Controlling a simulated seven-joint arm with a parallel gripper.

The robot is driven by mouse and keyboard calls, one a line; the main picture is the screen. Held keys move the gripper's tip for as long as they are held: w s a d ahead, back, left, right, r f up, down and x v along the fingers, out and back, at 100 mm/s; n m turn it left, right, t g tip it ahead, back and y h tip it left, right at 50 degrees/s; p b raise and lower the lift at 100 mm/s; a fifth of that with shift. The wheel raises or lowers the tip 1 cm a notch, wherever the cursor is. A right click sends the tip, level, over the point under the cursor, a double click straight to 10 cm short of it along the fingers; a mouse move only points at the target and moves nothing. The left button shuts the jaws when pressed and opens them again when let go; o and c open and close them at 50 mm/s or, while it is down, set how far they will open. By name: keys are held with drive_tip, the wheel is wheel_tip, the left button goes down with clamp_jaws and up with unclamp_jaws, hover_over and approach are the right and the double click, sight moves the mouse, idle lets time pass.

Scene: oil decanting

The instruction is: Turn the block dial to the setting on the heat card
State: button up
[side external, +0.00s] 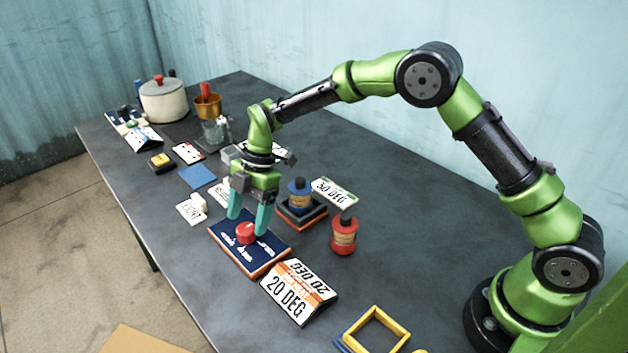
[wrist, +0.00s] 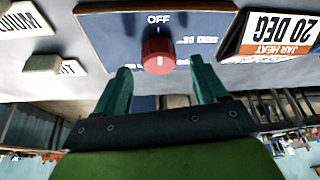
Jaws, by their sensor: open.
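The red block dial (side external: 246,232) sits on a navy panel (side external: 222,236) with white markings. In the wrist view the dial (wrist: 158,52) shows a short white mark on its face; OFF is printed above it and a partly readable "30 DEG" to its right. The heat card (side external: 298,291), a white tent card with an orange band, reads 20 DEG; in the wrist view the card (wrist: 277,35) appears upside down with "JAR HEAT". My gripper (side external: 249,220) is open, its teal fingers pointing down on either side of the dial. I cannot tell whether they touch it.
A yellow frame (side external: 377,329) lies in front. A pot (side external: 163,101) stands far back.

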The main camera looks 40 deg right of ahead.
drive_tip(key=shift+x, duration=1)
drive_tip(key=c, duration=1.1)
drive_tip(key=shift+o, duration=0.2)
